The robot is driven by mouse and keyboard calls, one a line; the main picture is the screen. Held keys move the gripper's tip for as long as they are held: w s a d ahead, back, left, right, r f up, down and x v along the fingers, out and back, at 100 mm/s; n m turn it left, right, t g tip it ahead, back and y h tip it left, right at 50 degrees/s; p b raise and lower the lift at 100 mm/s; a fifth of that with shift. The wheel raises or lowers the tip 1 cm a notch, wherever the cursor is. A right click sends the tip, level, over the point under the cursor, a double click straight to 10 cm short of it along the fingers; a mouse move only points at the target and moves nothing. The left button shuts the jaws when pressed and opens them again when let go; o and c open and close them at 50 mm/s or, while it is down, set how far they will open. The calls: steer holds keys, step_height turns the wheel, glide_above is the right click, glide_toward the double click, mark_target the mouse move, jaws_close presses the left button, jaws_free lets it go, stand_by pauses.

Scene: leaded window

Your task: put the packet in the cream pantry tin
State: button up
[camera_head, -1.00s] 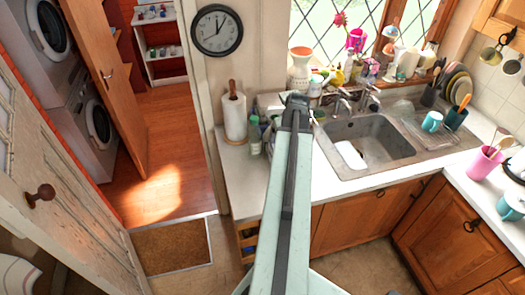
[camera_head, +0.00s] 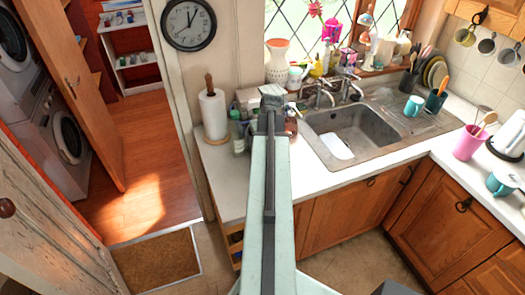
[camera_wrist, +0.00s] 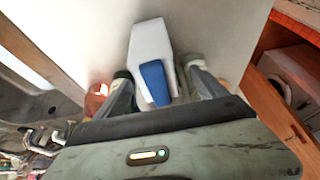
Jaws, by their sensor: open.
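My gripper (camera_wrist: 157,72) is open in the wrist view, its two fingers spread apart. A white, block-like object with a blue patch (camera_wrist: 152,42) shows between and beyond the fingertips; I cannot tell whether it is the packet or whether the fingers touch it. In the head view my arm stretches toward the counter left of the sink and hides the gripper's fingers and part of the counter. A pale cream box-like shape (camera_head: 247,97) shows partly behind the arm's end; I cannot tell whether it is the pantry tin. No packet is clear in the head view.
A paper towel roll (camera_head: 214,115) and a green bottle (camera_head: 238,132) stand left of my arm. The sink (camera_head: 352,130) lies to its right. A pink cup (camera_head: 468,143) and a teal mug (camera_head: 503,180) stand on the right counter. The front counter strip is clear.

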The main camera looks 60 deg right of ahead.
steer(key=b+x, duration=0.1)
steer(key=x, duration=0.1)
steer(key=b+x, duration=0.2)
steer(key=x, duration=0.1)
steer(key=shift+s+d+b, duration=0.1)
steer(key=shift+s+b, duration=0.15)
steer(key=shift+b, duration=0.05)
steer(key=shift+r, duration=0.2)
jaws_close()
steer(key=shift+r+p, duration=0.15)
steer(key=shift+p, duration=0.15)
